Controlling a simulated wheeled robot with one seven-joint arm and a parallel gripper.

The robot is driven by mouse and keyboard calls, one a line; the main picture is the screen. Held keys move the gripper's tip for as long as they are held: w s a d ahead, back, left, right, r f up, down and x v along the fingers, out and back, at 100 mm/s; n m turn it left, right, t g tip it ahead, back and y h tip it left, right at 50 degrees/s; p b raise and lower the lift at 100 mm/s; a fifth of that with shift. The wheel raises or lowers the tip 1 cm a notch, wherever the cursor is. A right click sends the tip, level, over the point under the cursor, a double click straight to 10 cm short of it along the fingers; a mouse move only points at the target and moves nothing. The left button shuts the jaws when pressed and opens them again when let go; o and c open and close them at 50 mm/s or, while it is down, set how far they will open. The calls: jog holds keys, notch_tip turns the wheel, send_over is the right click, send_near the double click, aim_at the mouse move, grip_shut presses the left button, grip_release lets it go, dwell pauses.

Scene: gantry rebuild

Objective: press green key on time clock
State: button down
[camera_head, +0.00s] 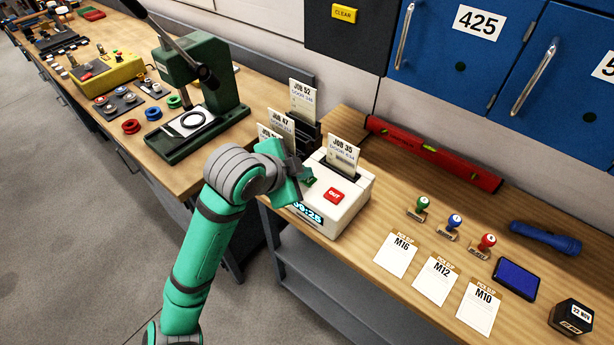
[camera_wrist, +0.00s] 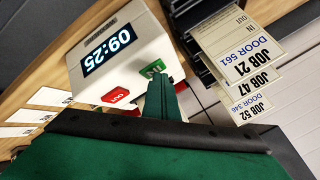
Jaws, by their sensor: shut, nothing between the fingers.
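The time clock (camera_head: 345,208) is a white box on the right-hand bench with a lit display and a job card in its top slot. In the wrist view the time clock (camera_wrist: 121,52) shows the display (camera_wrist: 107,51), a red OUT key (camera_wrist: 116,95) and a green IN key (camera_wrist: 153,68). The green key (camera_head: 309,182) is partly hidden by my gripper in the head view. My gripper (camera_head: 300,180) is shut and empty, its tips at the green key. In the wrist view the gripper tips (camera_wrist: 158,82) overlap the key's lower edge; I cannot tell whether they touch.
A card rack (camera_head: 306,130) with job cards stands just behind the clock, close to my gripper. A green press (camera_head: 207,90) stands on the left bench. Stamps, job papers and an ink pad (camera_head: 515,279) lie to the right. A red level (camera_head: 432,153) lies by the wall.

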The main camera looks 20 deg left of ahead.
aim_at(304, 182)
jog(key=shift+r, duration=0.8)
notch_tip(304, 182, up, 5)
jog(key=shift+r, duration=0.1)
dwell(0.5)
dwell(0.7)
